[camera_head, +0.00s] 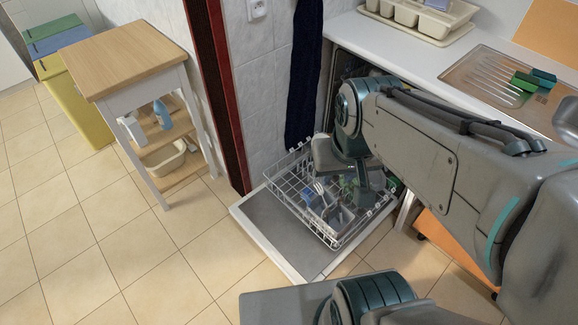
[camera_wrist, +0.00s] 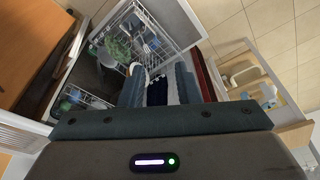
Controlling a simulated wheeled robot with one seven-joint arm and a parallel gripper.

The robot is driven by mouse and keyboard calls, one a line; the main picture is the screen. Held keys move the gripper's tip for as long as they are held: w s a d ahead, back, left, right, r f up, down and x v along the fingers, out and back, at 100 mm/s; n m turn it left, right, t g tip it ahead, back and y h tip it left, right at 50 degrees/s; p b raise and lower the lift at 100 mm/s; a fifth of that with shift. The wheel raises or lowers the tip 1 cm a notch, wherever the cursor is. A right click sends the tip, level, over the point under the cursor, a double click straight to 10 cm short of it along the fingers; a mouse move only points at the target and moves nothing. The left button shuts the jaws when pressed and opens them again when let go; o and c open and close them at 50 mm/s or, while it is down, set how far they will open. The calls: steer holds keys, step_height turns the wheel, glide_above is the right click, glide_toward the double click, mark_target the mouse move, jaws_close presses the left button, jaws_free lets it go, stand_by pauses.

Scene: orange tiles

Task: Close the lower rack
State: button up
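The lower rack (camera_head: 283,187) is a white wire basket pulled out over the lowered dishwasher door (camera_head: 262,232). It holds cutlery and several small dishes. In the wrist view the rack (camera_wrist: 122,22) shows at the upper left, with a green item and dishes in it. My gripper (camera_wrist: 158,78) shows two blue-grey fingers standing apart, with nothing visible held between them. In the head view my wrist hangs over the right part of the rack and hides some of it. Whether it touches the rack cannot be told.
A dark blue towel (camera_head: 304,75) hangs on the tiled wall left of the dishwasher opening. A wooden-topped trolley (camera_head: 130,58) stands at the left. The counter (camera_head: 375,42) with a sink lies above the dishwasher. The tiled floor (camera_head: 75,235) at the left is clear.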

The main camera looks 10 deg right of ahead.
steer(key=shift+s, duration=0.25)
steer(key=shift+c, duration=0.3)
